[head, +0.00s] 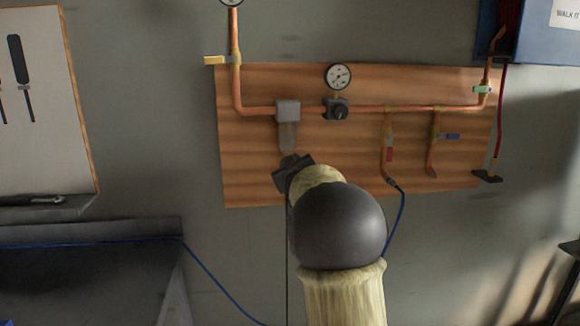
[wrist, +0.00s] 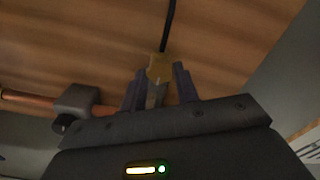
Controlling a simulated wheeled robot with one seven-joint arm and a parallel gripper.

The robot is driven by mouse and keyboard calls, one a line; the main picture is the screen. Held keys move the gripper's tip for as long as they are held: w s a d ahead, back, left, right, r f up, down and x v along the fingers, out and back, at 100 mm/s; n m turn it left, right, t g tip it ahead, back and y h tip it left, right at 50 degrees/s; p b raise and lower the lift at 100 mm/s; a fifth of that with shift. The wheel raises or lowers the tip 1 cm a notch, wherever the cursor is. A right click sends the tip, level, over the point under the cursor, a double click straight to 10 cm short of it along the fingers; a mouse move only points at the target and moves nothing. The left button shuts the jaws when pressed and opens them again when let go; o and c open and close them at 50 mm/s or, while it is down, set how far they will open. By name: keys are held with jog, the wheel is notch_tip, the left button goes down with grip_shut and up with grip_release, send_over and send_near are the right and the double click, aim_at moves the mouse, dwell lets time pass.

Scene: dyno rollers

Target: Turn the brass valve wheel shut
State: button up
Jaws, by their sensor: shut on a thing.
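The brass valve wheel (wrist: 160,68) shows in the wrist view as a small, blunt brass-coloured piece between my two fingers. A dark thin tube (wrist: 168,25) runs from it to the top of that picture. My gripper (wrist: 159,84) is shut on the wheel. In the head view my gripper (head: 292,161) is just under the clear bowl (head: 288,138) of the filter (head: 288,110). The wheel is hidden there behind my gripper and arm. How far the wheel is turned cannot be told.
A wooden board (head: 250,165) on the wall carries copper pipes. Right of the filter are a regulator (head: 337,110) and a gauge (head: 339,76). A yellow-handled valve (head: 216,60) is at upper left. A blue hose (head: 398,220) hangs right of my arm.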

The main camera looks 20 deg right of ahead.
jog(key=shift+f, duration=0.2)
dwell(0.3)
jog(key=o, duration=1)
jog(key=shift+r, duration=0.1)
jog(key=shift+c, duration=0.2)
jog(key=b+v, duration=0.2)
jog(key=v, duration=1.5)
jog(key=shift+s, duration=0.2)
jog(key=shift+r, duration=0.1)
